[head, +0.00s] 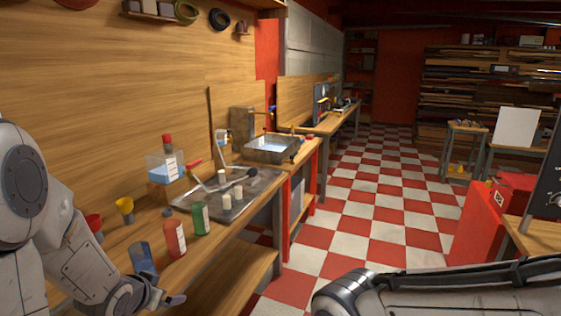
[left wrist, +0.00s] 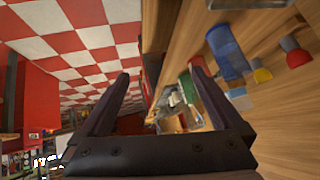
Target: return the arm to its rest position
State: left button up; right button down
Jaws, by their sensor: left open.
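My left arm comes in from the left in the head view, bent down along the workbench's front edge. Its gripper (head: 166,299) is low, just in front of a blue cup (head: 143,259). In the left wrist view the gripper (left wrist: 158,76) has its two fingers spread with nothing held between them. The blue cup (left wrist: 222,45) lies beyond the fingers to the right there, apart from them. My right arm (head: 430,291) crosses the lower right of the head view; its gripper is not visible.
The workbench (head: 112,258) carries a red bottle (head: 175,238), a green bottle (head: 200,218), a yellow funnel-like cup (head: 125,210) and a metal tray (head: 262,186). A red cabinet (head: 488,215) stands at the right. The checkered floor (head: 345,225) between them is clear.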

pick_arm(q)
jog(key=s+d+r+m+g+h+p, duration=0.1)
jog(key=s+d+r+g, duration=0.15)
jog(key=s+d, duration=0.4)
jog(key=s+d+r+m+g+p, duration=0.1)
jog(key=s+d+r+g, duration=0.2)
jog(key=d, duration=0.7)
jog(key=s+d+r+m+g, duration=0.1)
jog(key=s+d, duration=0.2)
jog(key=s, duration=0.5)
jog(key=s+d+r+m+g, duration=0.1)
jog(key=s+d+g, duration=0.1)
jog(key=s, duration=0.6)
jog(key=shift+s+d+r, duration=0.15)
jog(key=shift+d+r, duration=0.15)
jog(key=shift+d, duration=0.6)
